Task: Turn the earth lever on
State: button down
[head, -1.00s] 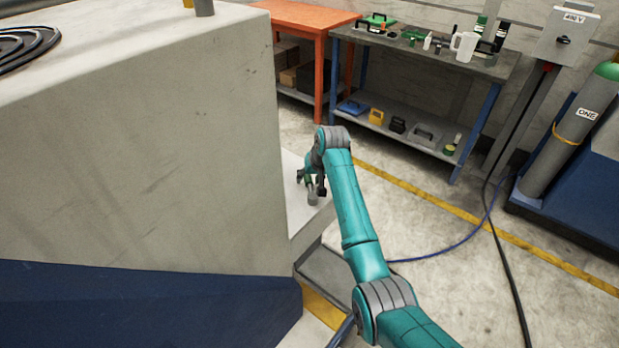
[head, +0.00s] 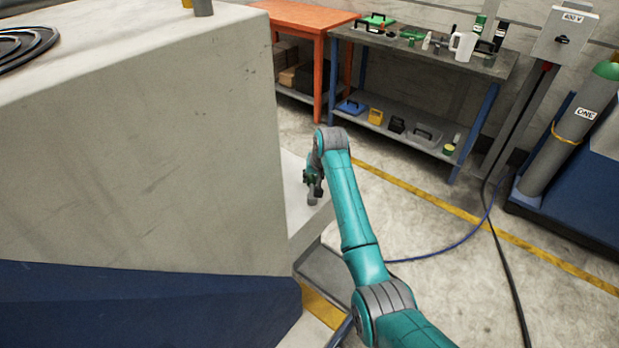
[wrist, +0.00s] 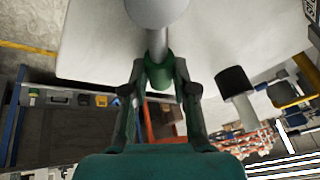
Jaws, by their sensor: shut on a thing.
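In the wrist view a lever (wrist: 157,42) has a grey rounded end, a pale grey stem and a green grip; I take it for the earth lever. My gripper (wrist: 158,74) is shut on the green grip, one finger on each side. In the head view my gripper (head: 314,184) is at the right side of the large grey body, above a pale ledge. A small grey part (head: 312,199) shows just below it. The lever's green part is mostly hidden there, and any on/off marking is not visible.
A second grey lever with a black tip (wrist: 235,82) stands right of my gripper in the wrist view. The large grey body (head: 150,150) fills the left of the head view. A workbench (head: 480,66) with tools stands behind.

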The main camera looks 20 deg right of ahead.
jog(key=d+m+h, duration=0.1)
jog(key=m, duration=0.1)
jog(key=s+d+m+h, duration=0.1)
jog(key=m, duration=0.1)
jog(key=shift+s+d, duration=0.1)
jog(key=shift+d, duration=0.1)
jog(key=shift+s+d+m+h, duration=0.4)
jog(key=shift+s+d+m, duration=0.05)
jog(key=shift+m, duration=0.65)
jog(key=shift+s+d+m+h, duration=0.4)
jog(key=shift+s+d+m, duration=0.05)
jog(key=shift+m, duration=0.65)
jog(key=c, duration=0.9)
grip_release()
jog(key=v, duration=1.2)
jog(key=shift+w, duration=0.15)
